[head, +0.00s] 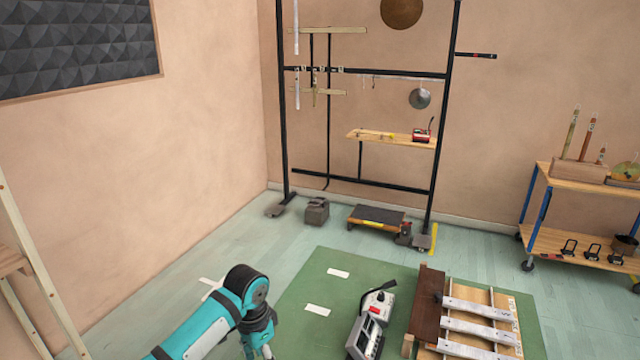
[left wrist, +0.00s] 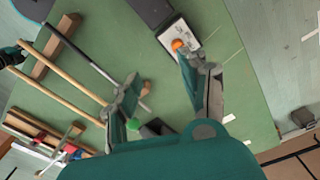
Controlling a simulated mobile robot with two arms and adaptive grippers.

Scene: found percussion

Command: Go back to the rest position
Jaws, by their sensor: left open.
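My left arm (head: 215,325) comes in from the lower left of the head view, over the floor and the green mat's edge; its fingertips are out of that view. A white-topped device with an orange knob (left wrist: 178,45) lies beyond the right finger.
The green mat (head: 310,285) carries two grey devices (head: 378,302) (head: 365,338) and a wooden frame with metal bars (head: 478,326). Wooden sticks (left wrist: 65,75) lie left in the wrist view. A black rack (head: 446,120) and a wooden cart (head: 580,240) stand behind.

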